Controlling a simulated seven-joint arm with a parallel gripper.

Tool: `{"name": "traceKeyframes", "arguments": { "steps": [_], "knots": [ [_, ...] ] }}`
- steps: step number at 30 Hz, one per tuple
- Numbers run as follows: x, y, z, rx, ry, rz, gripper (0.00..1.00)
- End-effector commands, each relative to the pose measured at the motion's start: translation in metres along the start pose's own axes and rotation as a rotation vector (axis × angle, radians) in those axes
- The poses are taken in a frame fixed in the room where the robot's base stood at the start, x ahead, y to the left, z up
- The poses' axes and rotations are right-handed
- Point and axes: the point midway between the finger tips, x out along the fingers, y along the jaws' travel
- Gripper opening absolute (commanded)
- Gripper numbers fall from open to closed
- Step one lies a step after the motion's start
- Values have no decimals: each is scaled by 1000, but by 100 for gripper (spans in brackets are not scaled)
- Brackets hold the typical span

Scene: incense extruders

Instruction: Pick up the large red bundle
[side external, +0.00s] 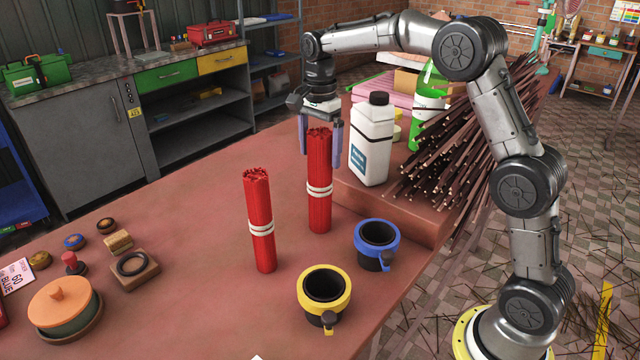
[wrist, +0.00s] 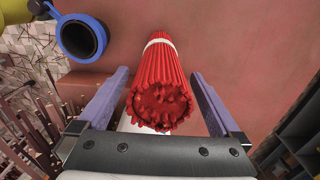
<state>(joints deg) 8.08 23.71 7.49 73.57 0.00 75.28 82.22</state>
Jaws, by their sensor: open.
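Two upright red bundles, each tied with white bands, stand on the reddish table in the side view. One bundle (side external: 319,175) is under my gripper (side external: 320,150); the other bundle (side external: 258,205) stands to its left, nearer the camera. They look close in size, so I cannot tell surely which is the large one. My gripper points down and is open, its purple fingers on either side of the right bundle's top. In the wrist view, that bundle (wrist: 162,75) lies between the fingers of my gripper (wrist: 160,72), with a gap on each side.
A blue-rimmed black cup (side external: 377,238) and a yellow-rimmed one (side external: 324,288) stand in front of the bundles. A white bottle (side external: 371,140) stands close right of my gripper on a raised block (side external: 400,215), beside many dark sticks (side external: 455,140).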

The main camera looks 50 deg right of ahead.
Motion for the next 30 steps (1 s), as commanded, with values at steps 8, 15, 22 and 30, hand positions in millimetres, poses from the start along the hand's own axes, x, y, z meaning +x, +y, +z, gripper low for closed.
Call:
{"name": "traceKeyframes", "arguments": {
  "steps": [8,15,22,30],
  "knots": [
    [6,0,0,0,0,-1,100],
    [6,0,0,0,0,-1,64],
    [6,0,0,0,0,-1,23],
    [5,0,0,0,0,-1,0]
  ]
}}
